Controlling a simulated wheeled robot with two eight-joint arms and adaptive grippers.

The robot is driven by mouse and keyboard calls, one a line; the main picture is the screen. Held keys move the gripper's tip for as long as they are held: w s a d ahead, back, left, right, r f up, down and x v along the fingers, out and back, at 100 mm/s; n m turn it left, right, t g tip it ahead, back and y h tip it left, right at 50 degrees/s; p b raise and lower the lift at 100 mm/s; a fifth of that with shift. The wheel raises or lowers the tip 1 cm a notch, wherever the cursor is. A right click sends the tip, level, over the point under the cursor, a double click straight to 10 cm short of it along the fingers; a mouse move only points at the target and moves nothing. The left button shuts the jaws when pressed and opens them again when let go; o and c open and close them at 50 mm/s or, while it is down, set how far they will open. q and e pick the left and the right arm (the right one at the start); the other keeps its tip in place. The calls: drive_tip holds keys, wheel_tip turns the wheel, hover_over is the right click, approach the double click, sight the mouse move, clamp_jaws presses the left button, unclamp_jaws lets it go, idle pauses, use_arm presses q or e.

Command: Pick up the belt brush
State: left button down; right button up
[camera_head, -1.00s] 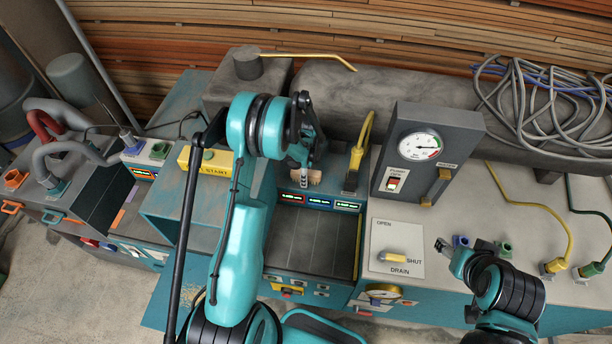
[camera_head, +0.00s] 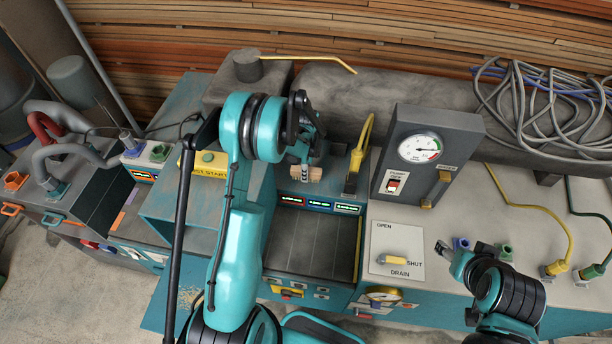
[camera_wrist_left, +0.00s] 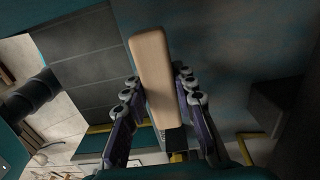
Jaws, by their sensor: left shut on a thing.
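The belt brush (camera_wrist_left: 152,75) is a long tan block with rounded edges, seen large in the left wrist view. It lies between the two fingers of my left gripper (camera_wrist_left: 160,105), which is shut on it. The arm hides part of the gripper. My right gripper (camera_head: 452,252) is at the right, over the grey bench top; its jaw opening is too small to judge.
The dark belt (camera_head: 308,245) is bare in front of the left gripper. A yellow-handled tool (camera_head: 361,145) stands just right of it. A gauge box (camera_head: 428,155) and a drain panel (camera_head: 397,248) are further right. Coiled cables (camera_head: 545,100) lie at the back right.

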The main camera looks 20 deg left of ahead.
use_arm(q)
drive_tip(key=s+d+r, duration=0.6)
drive_tip(key=d+r, duration=0.2)
drive_tip(key=d, duration=0.2)
drive_tip(key=shift+r, duration=0.15)
drive_tip(key=shift+s, duration=0.1)
